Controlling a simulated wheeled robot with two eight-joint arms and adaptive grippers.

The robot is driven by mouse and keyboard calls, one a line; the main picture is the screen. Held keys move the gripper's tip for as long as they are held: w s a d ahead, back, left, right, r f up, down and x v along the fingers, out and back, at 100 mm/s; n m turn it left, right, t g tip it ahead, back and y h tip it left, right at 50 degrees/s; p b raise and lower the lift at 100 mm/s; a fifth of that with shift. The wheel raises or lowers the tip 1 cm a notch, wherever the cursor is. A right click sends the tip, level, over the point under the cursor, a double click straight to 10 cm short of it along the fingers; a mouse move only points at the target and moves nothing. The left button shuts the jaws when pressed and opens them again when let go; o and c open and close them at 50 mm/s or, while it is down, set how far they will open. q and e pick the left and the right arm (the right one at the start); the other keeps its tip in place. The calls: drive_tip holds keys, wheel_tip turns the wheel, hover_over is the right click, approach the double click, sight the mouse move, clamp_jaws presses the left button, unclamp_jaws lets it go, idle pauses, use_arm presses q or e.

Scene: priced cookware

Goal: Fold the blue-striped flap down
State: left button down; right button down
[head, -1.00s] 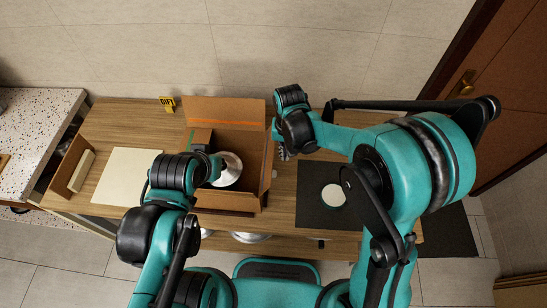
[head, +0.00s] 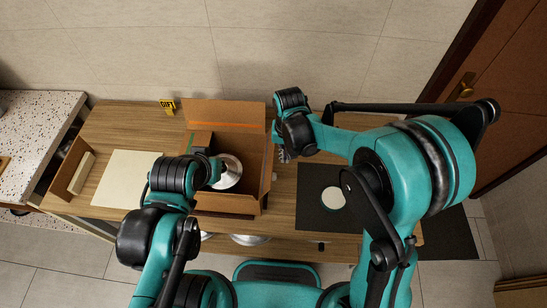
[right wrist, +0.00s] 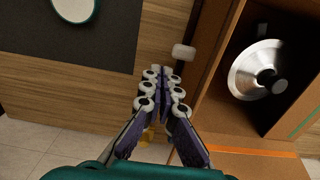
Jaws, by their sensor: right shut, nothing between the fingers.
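The open cardboard box (head: 225,204) stands on the wooden table; its back flap (head: 225,112) is up and carries an orange stripe. A green stripe shows at its left side (head: 188,141). The right flap (head: 267,165) stands at the right side; I make out no blue stripe on it. My right gripper (head: 284,155) is just outside that side. In the right wrist view its fingers (right wrist: 165,73) are together and empty, beside the box wall (right wrist: 212,55). My left arm reaches over the box's left side; its gripper (head: 207,152) is mostly hidden.
A shiny metal lid or pan (head: 229,170) lies inside the box. A dark mat (head: 310,205) with a white round item (head: 333,197) lies to the right. A pale board (head: 125,178) lies left, and a yellow GIFT sign (head: 168,106) stands at the back edge.

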sight(272, 152)
drive_tip(key=shift+a, duration=0.1)
drive_tip(key=shift+a+r+p, duration=0.1)
drive_tip(key=shift+a+r, duration=0.15)
drive_tip(key=shift+a, duration=0.4)
drive_tip(key=shift+a+r+p, duration=0.15)
drive_tip(key=shift+a+r, duration=0.05)
drive_tip(key=shift+a, duration=0.4)
drive_tip(key=shift+a+r+p, duration=0.1)
drive_tip(key=shift+a+r, duration=0.15)
drive_tip(key=shift+a, duration=0.65)
drive_tip(key=shift+a+r, duration=0.2)
drive_tip(key=shift+a, duration=0.4)
drive_tip(key=shift+a+r, duration=0.15)
drive_tip(key=shift+a, duration=0.45)
